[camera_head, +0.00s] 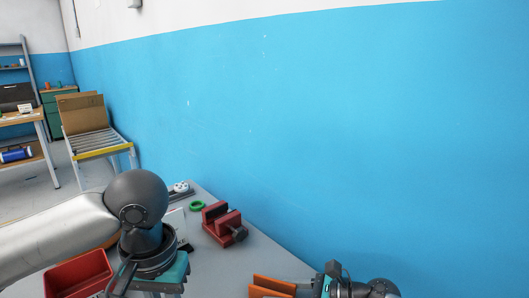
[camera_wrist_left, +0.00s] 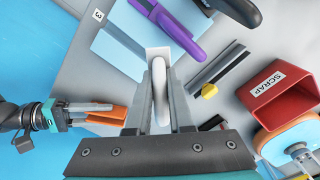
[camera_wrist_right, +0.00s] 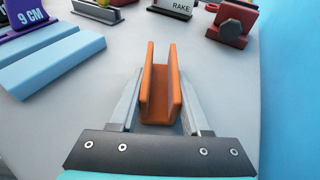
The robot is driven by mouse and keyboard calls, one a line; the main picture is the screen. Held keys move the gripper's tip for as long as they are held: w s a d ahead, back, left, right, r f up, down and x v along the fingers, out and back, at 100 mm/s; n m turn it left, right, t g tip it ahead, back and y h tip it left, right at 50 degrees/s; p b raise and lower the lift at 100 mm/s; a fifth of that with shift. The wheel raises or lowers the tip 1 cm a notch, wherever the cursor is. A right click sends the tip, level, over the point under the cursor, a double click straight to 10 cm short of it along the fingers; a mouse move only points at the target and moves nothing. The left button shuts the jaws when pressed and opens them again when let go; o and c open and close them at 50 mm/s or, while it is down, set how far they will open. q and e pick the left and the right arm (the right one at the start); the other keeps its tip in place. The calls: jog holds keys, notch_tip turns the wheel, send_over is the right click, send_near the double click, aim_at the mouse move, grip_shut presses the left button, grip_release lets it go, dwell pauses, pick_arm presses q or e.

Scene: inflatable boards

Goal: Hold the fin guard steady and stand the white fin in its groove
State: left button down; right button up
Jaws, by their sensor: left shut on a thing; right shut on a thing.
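The orange fin guard (camera_wrist_right: 158,112), a U-shaped channel with an open groove, is between the fingers of my right gripper (camera_wrist_right: 159,88), which is shut on it at the table top. The guard also shows at the bottom edge of the head view (camera_head: 268,285) and left of centre in the left wrist view (camera_wrist_left: 112,113). The white fin (camera_wrist_left: 160,92) is held between the fingers of my left gripper (camera_wrist_left: 160,80), beside the guard and apart from it. The left fingers hide part of the fin. In the head view my left arm hides it.
A red scrap bin (camera_wrist_left: 275,92) stands near the left gripper. A purple 9 CM piece (camera_wrist_right: 28,20), pale blue boards (camera_wrist_right: 50,60) and a dark rail with a yellow piece (camera_wrist_left: 218,72) lie on the table. A red vise (camera_head: 220,222) and green ring (camera_head: 197,206) are farther back.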

pick_arm(q)
jog(key=w+d+r+n, duration=0.2)
jog(key=w+d+n, duration=1.2)
jog(key=w+d, duration=0.1)
jog(key=shift+r, duration=0.25)
jog(key=shift+w+f, duration=0.1)
jog(key=shift+f, duration=2.8)
jog(key=shift+a+f, duration=0.1)
jog(key=shift+f, duration=1.5)
jog(key=c, duration=0.7)
grip_release()
jog(key=shift+c, duration=0.2)
